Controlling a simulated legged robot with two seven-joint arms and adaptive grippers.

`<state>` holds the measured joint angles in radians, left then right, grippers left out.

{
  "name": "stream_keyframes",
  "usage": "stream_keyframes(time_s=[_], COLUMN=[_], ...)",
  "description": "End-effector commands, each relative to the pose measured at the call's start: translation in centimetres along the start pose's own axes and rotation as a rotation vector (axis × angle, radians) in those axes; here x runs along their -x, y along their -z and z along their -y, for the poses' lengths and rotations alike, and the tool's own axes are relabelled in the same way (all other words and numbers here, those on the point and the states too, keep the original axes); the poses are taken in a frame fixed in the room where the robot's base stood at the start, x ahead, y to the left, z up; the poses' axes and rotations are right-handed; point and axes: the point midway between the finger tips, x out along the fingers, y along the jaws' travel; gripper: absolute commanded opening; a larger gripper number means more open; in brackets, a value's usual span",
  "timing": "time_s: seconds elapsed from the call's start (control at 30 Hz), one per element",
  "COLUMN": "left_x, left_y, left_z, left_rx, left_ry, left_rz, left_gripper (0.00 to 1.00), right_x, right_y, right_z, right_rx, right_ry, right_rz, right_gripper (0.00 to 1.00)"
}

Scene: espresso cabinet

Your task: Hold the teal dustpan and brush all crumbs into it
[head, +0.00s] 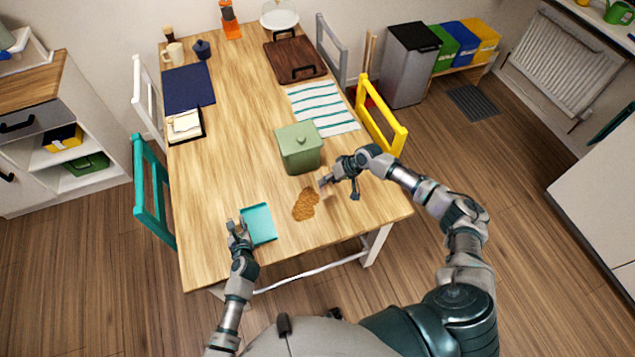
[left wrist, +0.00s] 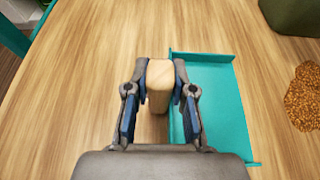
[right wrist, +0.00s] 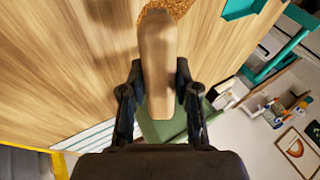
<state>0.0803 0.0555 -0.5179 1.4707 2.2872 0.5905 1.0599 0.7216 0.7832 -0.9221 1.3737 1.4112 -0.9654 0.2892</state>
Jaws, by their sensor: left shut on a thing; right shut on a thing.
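The teal dustpan (head: 259,224) lies on the table's near part, and it also shows in the left wrist view (left wrist: 217,105). My left gripper (head: 237,227) is shut on its wooden handle (left wrist: 160,84), at the pan's left side. A patch of brown crumbs (head: 305,204) lies on the table to the right of the pan, apart from it. My right gripper (head: 335,178) is shut on the brush's wooden handle (right wrist: 157,60), just right of the crumbs. The brush's bristles are hidden in the right wrist view. The pan's visible floor looks empty.
A green lidded box (head: 299,149) stands just behind the crumbs. A striped cloth (head: 322,108) and a dark wooden tray (head: 295,60) lie farther back. A teal chair (head: 152,195) is at the left edge, a yellow chair (head: 380,120) at the right.

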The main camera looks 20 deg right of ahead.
Motion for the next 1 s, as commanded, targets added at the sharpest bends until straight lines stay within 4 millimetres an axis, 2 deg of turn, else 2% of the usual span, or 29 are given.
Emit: stream_keyframes(time_s=[0.87,1.0], left_x=[0.0,0.0], left_y=[0.1,0.2], left_z=[0.1,0.1], left_rx=[-0.002,-0.001], left_ry=[-0.002,-0.002], left_rz=[-0.003,-0.003], left_gripper=[0.0,0.0], right_x=[-4.7,-5.0], right_y=[-1.6,-1.9], right_z=[-2.7,-1.7], right_rx=[-0.002,0.002], right_ry=[0.002,0.001], right_rz=[0.004,0.004], right_gripper=[0.03,0.03])
